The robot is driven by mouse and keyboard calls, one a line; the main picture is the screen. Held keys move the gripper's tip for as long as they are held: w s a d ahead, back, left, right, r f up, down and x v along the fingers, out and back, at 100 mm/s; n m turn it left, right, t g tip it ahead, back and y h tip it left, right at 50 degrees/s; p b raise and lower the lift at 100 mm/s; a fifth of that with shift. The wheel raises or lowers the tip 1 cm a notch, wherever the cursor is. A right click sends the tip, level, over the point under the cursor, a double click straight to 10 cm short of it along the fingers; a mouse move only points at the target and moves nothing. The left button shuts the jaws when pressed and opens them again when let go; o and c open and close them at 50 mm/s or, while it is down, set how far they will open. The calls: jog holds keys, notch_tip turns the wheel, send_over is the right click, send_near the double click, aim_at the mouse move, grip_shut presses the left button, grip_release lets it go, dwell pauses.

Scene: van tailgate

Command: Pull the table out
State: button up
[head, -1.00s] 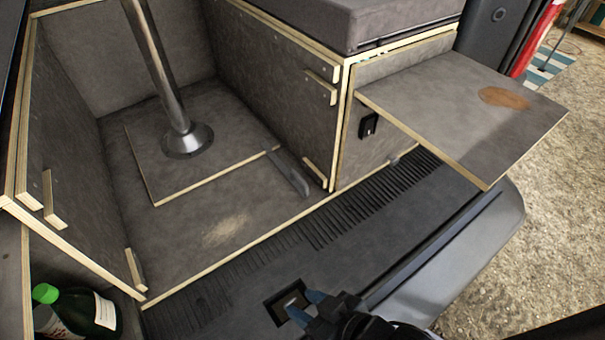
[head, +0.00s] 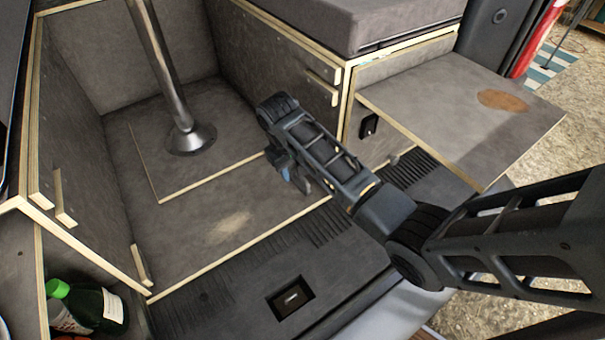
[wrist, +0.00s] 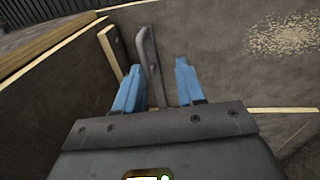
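The wood-edged grey board (head: 150,165) lies on the van's floor with a metal post (head: 165,65) standing on it. A dark grey bar-shaped handle (wrist: 147,45) stands near the board's front right corner, beside the right cabinet wall. In the head view my arm mostly hides it. My gripper (head: 291,174) is low over that spot, with blue fingers. In the wrist view my gripper (wrist: 158,64) is open, with the handle between its fingers, closer to the left one. I cannot tell whether either finger touches it. A grey tabletop (head: 455,95) with a brown oval patch juts out at the right.
The right cabinet wall (head: 285,60) with small wooden cleats is close to my gripper. A ribbed sill with a latch recess (head: 291,298) runs along the front. A green bottle (head: 95,308) sits at lower left. The floor left of my gripper is clear.

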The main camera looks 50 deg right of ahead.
aim_at(304, 179)
jog(key=shift+g, duration=0.3)
jog(key=shift+s+d+f, duration=0.1)
jog(key=shift+d+f, duration=0.55)
jog(key=shift+f, duration=0.4)
jog(key=shift+s+d+f, duration=0.1)
jog(key=shift+d+f, duration=0.55)
jog(key=shift+f, duration=0.35)
jog(key=shift+d+f, duration=0.65)
jog(key=shift+f, duration=0.4)
grip_shut()
